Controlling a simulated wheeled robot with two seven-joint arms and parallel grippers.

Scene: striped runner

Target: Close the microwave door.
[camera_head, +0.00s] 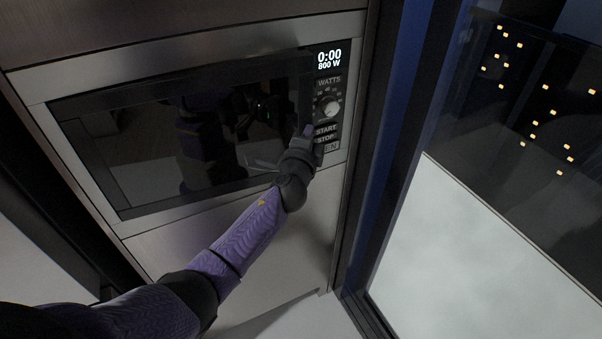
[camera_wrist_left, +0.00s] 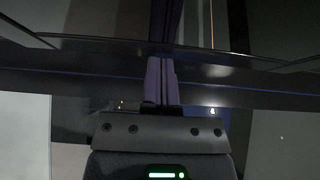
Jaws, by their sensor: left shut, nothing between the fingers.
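The microwave (camera_head: 190,38) is built into a cabinet, with a metal frame and a dark glass door (camera_head: 150,150). In the head view the door lies flat or nearly flat against the front. I cannot tell whether a small gap remains at its right edge. My left gripper (camera_head: 307,131) is at the right edge of the door, beside the control panel (camera_head: 327,100). Its purple fingers also show in the left wrist view (camera_wrist_left: 161,80), pressed together and empty, close to a dark glossy surface. I cannot tell whether they touch the door. My right gripper is not in view.
The panel has a lit display (camera_head: 329,58), a knob (camera_head: 328,105) and buttons. A dark post and a window (camera_head: 530,100) with lights outside stand at the right. My left arm crosses below the door. The glass shows reflections of my body.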

